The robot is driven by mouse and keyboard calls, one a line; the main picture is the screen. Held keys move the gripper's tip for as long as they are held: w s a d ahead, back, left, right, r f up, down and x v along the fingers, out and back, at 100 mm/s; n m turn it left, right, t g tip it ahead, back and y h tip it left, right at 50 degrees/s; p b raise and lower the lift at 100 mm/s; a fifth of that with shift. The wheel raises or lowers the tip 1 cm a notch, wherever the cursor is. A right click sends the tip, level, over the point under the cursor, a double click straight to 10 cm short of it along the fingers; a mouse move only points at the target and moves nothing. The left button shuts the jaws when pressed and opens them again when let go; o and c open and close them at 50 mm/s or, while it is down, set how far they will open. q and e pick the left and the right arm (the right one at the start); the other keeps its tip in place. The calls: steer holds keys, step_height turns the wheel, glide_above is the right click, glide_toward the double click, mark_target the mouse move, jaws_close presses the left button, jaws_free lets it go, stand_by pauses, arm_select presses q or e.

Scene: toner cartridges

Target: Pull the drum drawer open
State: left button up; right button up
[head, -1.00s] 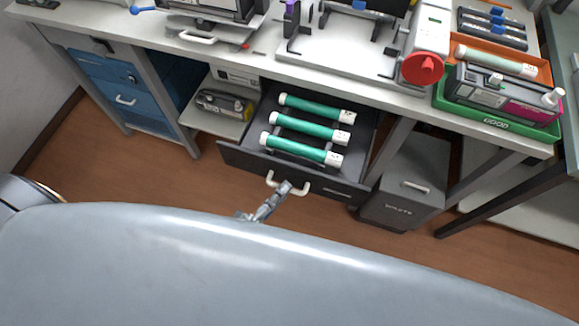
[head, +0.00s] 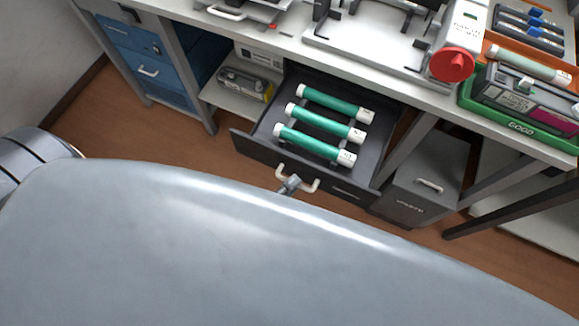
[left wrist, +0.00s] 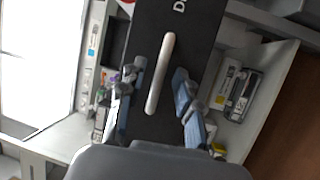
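The drum drawer (head: 352,192) is a dark drawer under the bench and stands pulled out. Three green drums with white ends lie in it, the nearest drum (head: 312,143) close to the drawer front. Its pale handle (head: 313,186) also shows in the left wrist view as a light bar (left wrist: 160,75) on the dark front. My left gripper (head: 291,184) is at the handle. In the left wrist view my left gripper (left wrist: 158,98) is open, one finger on each side of the bar, with visible gaps. My right gripper is not in view.
A grey waste bin (head: 415,190) stands right of the drawer. A blue drawer cabinet (head: 130,60) is at the left. A low shelf (head: 222,98) holds a cartridge. A green tray (head: 515,122) sits on the bench's right. My body covers the lower head view.

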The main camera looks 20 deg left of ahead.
arm_select(q)
steer(key=shift+s, duration=0.1)
steer(key=v, duration=1.2)
steer(key=shift+f, duration=0.1)
